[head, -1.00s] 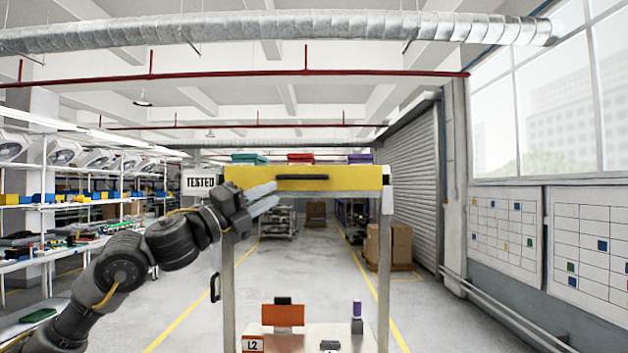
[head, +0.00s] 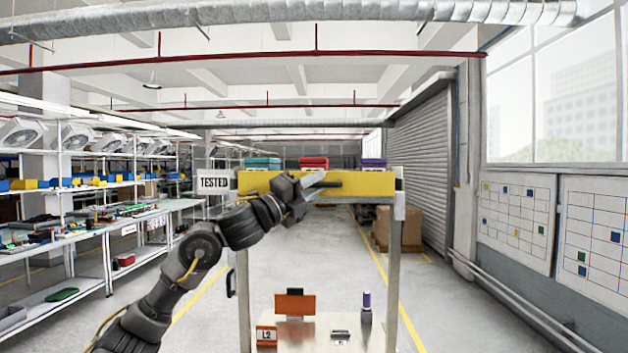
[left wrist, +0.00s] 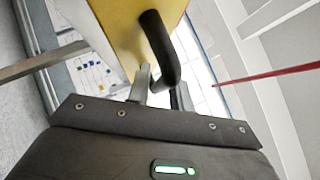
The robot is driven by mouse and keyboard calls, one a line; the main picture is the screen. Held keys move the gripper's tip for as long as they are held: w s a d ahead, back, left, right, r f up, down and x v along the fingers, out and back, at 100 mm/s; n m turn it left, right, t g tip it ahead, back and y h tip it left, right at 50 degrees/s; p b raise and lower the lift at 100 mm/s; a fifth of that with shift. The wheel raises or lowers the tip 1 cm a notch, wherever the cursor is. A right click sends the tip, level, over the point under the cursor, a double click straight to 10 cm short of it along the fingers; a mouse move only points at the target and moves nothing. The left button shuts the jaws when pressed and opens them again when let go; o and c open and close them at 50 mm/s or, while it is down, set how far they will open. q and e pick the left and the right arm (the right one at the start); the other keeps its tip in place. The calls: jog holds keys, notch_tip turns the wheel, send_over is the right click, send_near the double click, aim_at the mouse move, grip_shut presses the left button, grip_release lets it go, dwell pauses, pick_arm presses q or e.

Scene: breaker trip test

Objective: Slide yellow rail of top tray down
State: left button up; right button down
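The yellow rail (head: 362,187) runs across the front of the top tray on a metal-post cart. Its black bar handle (head: 328,184) is partly covered by my left gripper (head: 316,181). In the left wrist view the yellow rail (left wrist: 112,22) and the curved black handle (left wrist: 160,48) are close. The handle's bent end lies between or just beyond my left gripper's fingertips (left wrist: 162,84). The fingers stand apart; I cannot tell whether they touch the handle. My right gripper is in neither view.
Teal (head: 262,163), red (head: 313,163) and purple (head: 374,163) items sit on the top tray. A TESTED sign (head: 214,183) stands at its left. The lower shelf (head: 312,328) holds an orange piece (head: 295,304) and a purple-capped bottle (head: 366,302). Workbenches line the left.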

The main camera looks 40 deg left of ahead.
pick_arm(q)
grip_shut()
jog(key=shift+f, duration=0.1)
notch_tip(320, 180, down, 5)
jog(key=b, duration=0.4)
jog(key=shift+w+d+f+b, duration=0.1)
jog(key=shift+d+f+b, duration=0.1)
jog(key=shift+b, duration=0.2)
jog(key=shift+c, duration=0.6)
grip_release()
jog(key=shift+o, duration=0.6)
jog(key=shift+a, duration=0.15)
